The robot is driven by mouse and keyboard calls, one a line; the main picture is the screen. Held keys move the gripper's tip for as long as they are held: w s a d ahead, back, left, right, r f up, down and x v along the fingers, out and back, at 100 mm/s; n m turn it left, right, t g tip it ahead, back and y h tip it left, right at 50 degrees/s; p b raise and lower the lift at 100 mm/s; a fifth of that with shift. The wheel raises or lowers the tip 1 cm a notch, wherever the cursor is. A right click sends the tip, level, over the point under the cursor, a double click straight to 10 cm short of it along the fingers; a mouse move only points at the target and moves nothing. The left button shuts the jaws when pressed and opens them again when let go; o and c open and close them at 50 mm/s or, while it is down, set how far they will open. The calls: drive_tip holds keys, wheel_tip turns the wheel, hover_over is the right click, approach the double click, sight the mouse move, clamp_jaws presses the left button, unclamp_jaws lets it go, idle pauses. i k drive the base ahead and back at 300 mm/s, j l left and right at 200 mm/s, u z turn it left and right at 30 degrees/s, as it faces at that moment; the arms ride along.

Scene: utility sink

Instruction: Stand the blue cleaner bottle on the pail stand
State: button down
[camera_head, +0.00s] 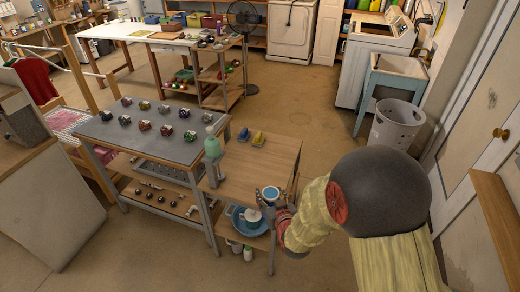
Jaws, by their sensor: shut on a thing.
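My gripper (281,213) is at the front right edge of a wood-topped stand, low in the picture. It is small and partly hidden by my arm. It is shut on a small blue-and-white item (270,194), seen mostly from above. This may be the blue cleaner bottle, but its shape is too small to tell. The wood-topped stand (255,165) has a lower shelf. I cannot tell for certain whether it is the pail stand.
A blue bowl (247,227) sits below. A grey table (150,140) adjoins on the left. A white basket (396,125) and sink (398,66) are right. Open floor lies behind.

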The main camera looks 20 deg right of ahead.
sight(281, 148)
drive_tip(key=i+l, duration=1.15)
drive_tip(key=l, duration=0.1)
